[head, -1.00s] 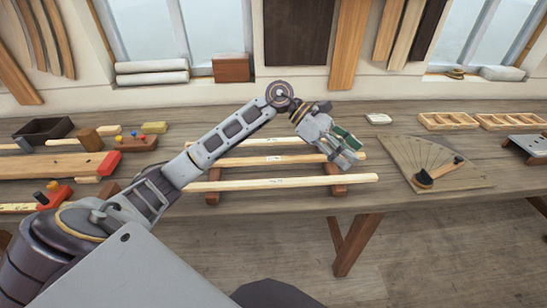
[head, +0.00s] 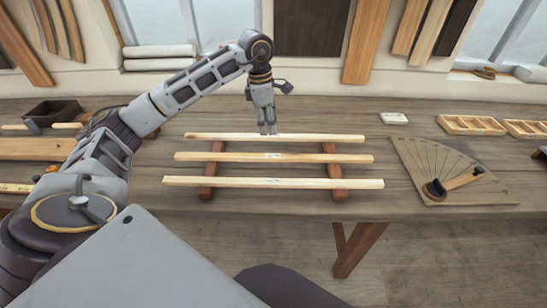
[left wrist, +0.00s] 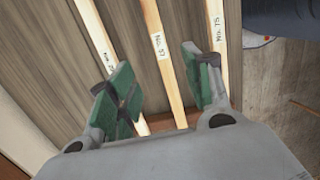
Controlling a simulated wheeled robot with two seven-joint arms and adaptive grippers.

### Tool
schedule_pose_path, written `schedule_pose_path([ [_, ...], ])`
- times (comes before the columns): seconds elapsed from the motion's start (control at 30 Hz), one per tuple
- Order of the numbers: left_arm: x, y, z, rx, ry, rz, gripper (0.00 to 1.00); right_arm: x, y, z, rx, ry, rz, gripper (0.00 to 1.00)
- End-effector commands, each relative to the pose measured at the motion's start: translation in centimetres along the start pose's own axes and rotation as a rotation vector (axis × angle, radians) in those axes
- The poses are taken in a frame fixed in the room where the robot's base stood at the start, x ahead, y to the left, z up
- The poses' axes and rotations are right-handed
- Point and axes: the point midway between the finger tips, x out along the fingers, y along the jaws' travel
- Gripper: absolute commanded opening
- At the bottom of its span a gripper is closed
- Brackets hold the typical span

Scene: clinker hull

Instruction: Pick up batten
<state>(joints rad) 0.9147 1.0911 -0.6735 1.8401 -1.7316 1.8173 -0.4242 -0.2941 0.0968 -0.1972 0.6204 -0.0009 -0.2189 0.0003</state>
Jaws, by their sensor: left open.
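Three pale wooden battens lie side by side across two red-brown supports: a back batten (head: 300,137), a middle batten (head: 230,157) and a front batten (head: 270,183). Each carries a small label. My left gripper (head: 268,131) points down by the middle of the back batten, open and empty. In the left wrist view my left gripper (left wrist: 165,75) has its green pads apart. There the middle batten (left wrist: 158,45) shows between the fingers, and the back batten (left wrist: 92,25) passes behind the left finger. I cannot tell the height above them. My right gripper is not in view.
A dark open box (head: 55,112) stands at the left. The bench in front of the battens is narrow.

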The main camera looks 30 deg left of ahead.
Motion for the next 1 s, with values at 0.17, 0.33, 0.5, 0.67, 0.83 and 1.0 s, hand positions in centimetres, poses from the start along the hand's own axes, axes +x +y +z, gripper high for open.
schedule_pose_path([
  [0.17,0.1,0.0,0.1,0.001,-0.002,-0.001,0.5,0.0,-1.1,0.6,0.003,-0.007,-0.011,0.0],
  [0.33,0.8,-0.1,0.1,0.002,-0.001,-0.004,0.5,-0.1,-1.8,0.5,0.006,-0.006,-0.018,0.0],
  [0.5,2.6,-0.1,0.0,0.002,0.0,-0.004,0.5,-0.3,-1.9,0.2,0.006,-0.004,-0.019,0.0],
  [0.67,4.7,-0.1,0.1,0.002,-0.002,-0.004,0.5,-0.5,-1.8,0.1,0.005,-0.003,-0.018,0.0],
  [0.83,6.9,-0.1,0.1,0.002,-0.002,-0.005,0.5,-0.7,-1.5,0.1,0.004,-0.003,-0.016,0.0],
  [1.0,8.3,-0.1,0.1,0.002,-0.003,-0.003,0.5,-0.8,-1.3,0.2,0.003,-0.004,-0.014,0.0],
])
